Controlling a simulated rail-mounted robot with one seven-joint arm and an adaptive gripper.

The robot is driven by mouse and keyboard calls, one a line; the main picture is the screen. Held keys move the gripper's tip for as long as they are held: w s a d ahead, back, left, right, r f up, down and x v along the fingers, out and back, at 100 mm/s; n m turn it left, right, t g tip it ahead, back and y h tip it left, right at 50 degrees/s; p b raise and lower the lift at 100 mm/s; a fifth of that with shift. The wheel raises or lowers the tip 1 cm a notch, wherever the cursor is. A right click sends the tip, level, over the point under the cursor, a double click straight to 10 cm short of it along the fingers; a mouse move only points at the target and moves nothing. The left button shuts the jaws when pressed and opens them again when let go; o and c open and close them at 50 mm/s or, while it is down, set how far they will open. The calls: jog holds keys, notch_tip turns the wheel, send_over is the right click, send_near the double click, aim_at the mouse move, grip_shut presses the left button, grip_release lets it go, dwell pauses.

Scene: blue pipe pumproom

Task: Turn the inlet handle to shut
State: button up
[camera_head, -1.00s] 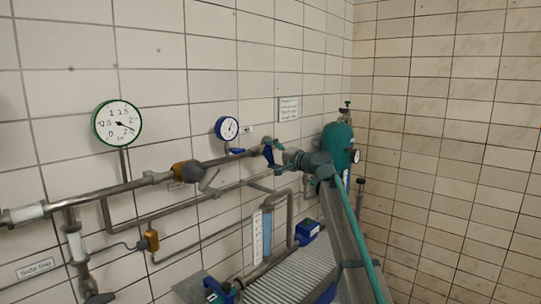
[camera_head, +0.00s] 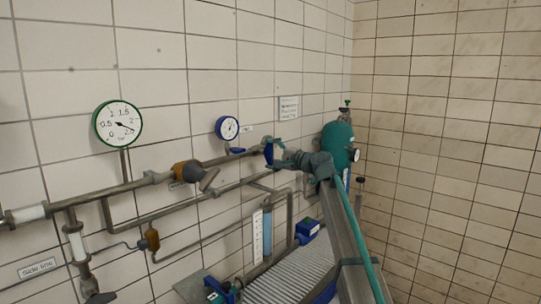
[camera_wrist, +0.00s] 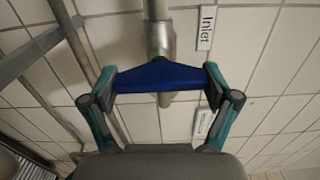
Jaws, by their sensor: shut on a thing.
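The inlet handle (camera_wrist: 160,77) is a blue bar on a grey metal valve in the wrist view. It lies crosswise to the pipe (camera_wrist: 158,30) that runs up from the valve. My gripper (camera_wrist: 162,79) is shut on it, with one teal finger at each end of the bar. In the head view the blue handle (camera_head: 269,153) shows as a narrow upright sliver, partly hidden by my gripper (camera_head: 274,149). An "Inlet" label (camera_wrist: 206,28) is on the wall beside the pipe.
A green-rimmed gauge (camera_head: 117,123) and a blue-rimmed gauge (camera_head: 227,128) stand above the pipes. A teal tank (camera_head: 338,142) stands behind my arm. The right wall is bare.

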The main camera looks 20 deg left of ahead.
jog(key=o, duration=0.9)
jog(key=v, duration=1.2)
